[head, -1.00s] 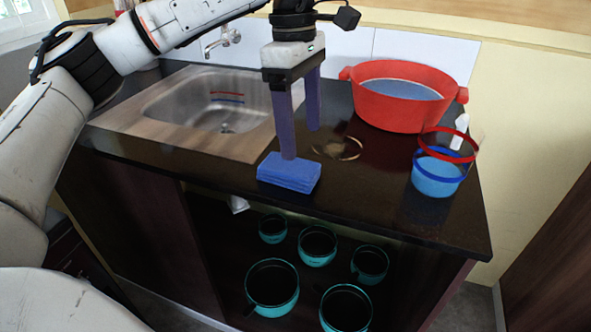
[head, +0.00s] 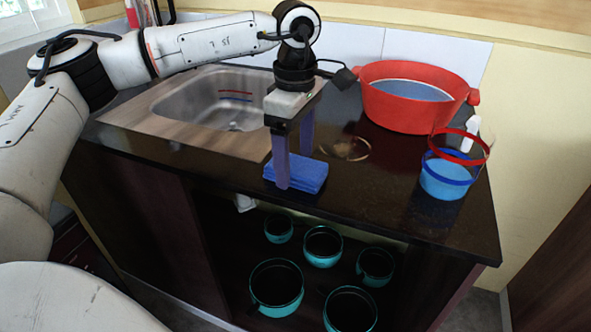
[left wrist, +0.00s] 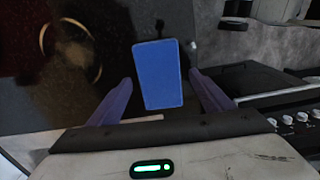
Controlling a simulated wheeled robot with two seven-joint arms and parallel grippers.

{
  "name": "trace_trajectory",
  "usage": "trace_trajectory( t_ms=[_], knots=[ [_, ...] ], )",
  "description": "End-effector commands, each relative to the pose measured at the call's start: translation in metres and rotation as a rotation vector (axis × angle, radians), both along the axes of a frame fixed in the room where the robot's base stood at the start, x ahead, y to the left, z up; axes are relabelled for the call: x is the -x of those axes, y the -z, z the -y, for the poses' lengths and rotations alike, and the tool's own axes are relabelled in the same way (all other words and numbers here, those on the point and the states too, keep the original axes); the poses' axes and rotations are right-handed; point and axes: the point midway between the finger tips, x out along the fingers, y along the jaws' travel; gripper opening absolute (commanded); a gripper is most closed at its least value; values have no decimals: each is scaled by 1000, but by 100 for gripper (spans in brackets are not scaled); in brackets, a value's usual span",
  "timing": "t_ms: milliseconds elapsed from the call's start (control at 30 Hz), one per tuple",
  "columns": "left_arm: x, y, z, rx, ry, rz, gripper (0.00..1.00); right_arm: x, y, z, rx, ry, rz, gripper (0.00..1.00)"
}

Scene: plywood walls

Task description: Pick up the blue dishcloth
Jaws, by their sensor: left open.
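The blue dishcloth (head: 308,176) lies folded on the dark counter near its front edge, right of the sink. It also shows in the left wrist view (left wrist: 158,75), ahead of and between the two purple fingers. My left gripper (head: 294,170) points down at the cloth, one finger in front of it and the other behind. In the left wrist view the left gripper (left wrist: 162,90) is open, with a gap on each side of the cloth. The near finger hides part of the cloth in the head view. My right gripper is not in view.
A large red pot (head: 408,115) stands at the back right. A blue cup (head: 444,180) with red and blue rings is at the right. The sink (head: 205,105) is to the left. Several teal pots (head: 277,290) sit in the open space below the counter.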

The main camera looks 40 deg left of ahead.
Motion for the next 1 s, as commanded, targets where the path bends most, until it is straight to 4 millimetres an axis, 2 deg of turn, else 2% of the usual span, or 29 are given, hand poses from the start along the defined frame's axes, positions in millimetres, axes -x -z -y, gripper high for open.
trace_trajectory(
  t_ms=[233, 500, 767, 867, 1000],
  knots=[
    [0, 2, 0, 1, 0, 1, 72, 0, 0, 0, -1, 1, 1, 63],
    [0, 1, 0, 1, 0, 0, 29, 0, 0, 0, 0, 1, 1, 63],
    [0, -2, 1, 2, 0, 1, 29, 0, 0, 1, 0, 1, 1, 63],
    [-1, -13, 1, 2, 1, 3, 29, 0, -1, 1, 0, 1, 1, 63],
    [-1, -41, 1, 3, 1, 6, 29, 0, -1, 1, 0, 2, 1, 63]
  ],
)
